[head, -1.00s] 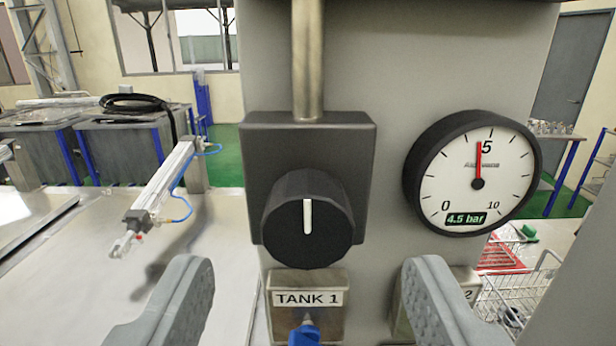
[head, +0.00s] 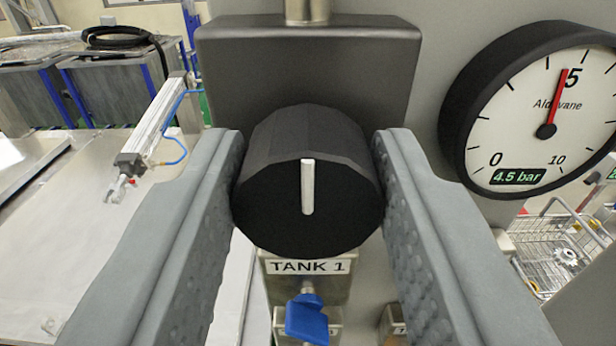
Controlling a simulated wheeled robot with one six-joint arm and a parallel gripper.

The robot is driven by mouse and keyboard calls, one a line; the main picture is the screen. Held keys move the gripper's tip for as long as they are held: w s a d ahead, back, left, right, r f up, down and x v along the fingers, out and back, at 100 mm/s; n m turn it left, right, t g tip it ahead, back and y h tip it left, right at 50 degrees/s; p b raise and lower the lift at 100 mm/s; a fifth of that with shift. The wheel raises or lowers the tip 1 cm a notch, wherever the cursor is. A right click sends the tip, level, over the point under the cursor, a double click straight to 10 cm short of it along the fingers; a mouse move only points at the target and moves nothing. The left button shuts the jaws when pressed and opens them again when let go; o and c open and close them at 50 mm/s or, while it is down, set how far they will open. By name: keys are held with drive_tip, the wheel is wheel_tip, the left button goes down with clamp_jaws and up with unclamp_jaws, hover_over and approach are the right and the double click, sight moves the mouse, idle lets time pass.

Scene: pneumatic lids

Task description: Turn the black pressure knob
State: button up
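The black pressure knob (head: 285,215) is round with a white pointer line that stands about upright. It sits on a dark grey box (head: 385,75) on a grey panel. The two fingers of my gripper (head: 308,190) stand on either side of the knob, left and right. They look close to its sides, and I cannot tell whether they touch it. The round gauge (head: 525,105) at the right has a red needle just short of 5 and a green readout of 4.5 bar.
Below the knob are a TANK 1 label (head: 306,267) and a blue valve handle (head: 308,322). A pneumatic cylinder (head: 155,125) with a blue hose is at the left above a metal table (head: 90,240). A wire basket (head: 560,245) stands at lower right.

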drive_tip(key=shift+c, duration=0.8)
drive_tip(key=shift+m, duration=0.3)
drive_tip(key=m, duration=0.3)
drive_tip(key=shift+m, duration=0.3)
drive_tip(key=m, duration=0.5)
drive_tip(key=shift+d+f, duration=0.1)
drive_tip(key=shift+d, duration=0.05)
drive_tip(key=o, duration=1)
